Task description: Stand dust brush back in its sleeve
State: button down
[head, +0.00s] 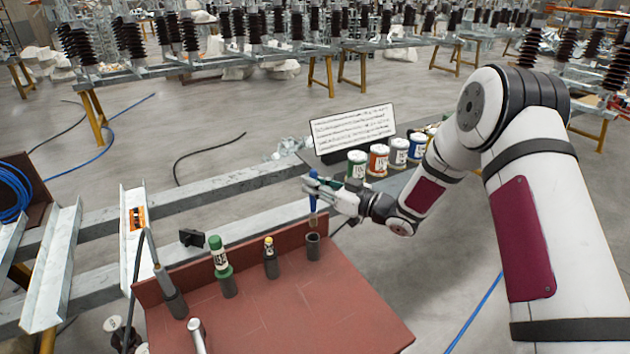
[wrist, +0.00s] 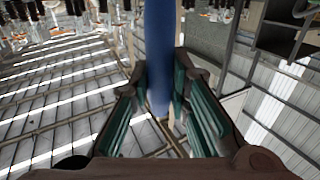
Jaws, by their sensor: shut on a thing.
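The dust brush (head: 313,203) has a blue handle and a tan lower end and hangs about upright. My gripper (head: 316,187) is shut on its blue handle. The handle (wrist: 159,50) also shows between my two fingers in the wrist view. A dark, open-topped sleeve (head: 313,249) stands at the far right corner of the red-brown board (head: 290,314). The brush's lower end is right over the sleeve's mouth in the head view. A small gap seems to show between them; I cannot tell their exact depth alignment. The sleeve is not seen in the wrist view.
Other sleeves on the board hold a yellow-topped tool (head: 269,247), a green-capped marker (head: 218,252) and a grey cabled tool (head: 163,279). A silver tool (head: 196,334) stands in front. Several coloured cans (head: 377,161) and a white sign (head: 352,130) are behind my gripper.

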aim_at(315, 226)
jog(key=shift+a+f+b, duration=0.15)
jog(key=shift+f+b, duration=0.15)
jog(key=shift+f, duration=1.05)
jog(key=shift+s, duration=0.1)
jog(key=shift+f+b, duration=2.55)
jog(key=shift+f, duration=2.65)
jog(key=c, duration=1.4)
grip_release()
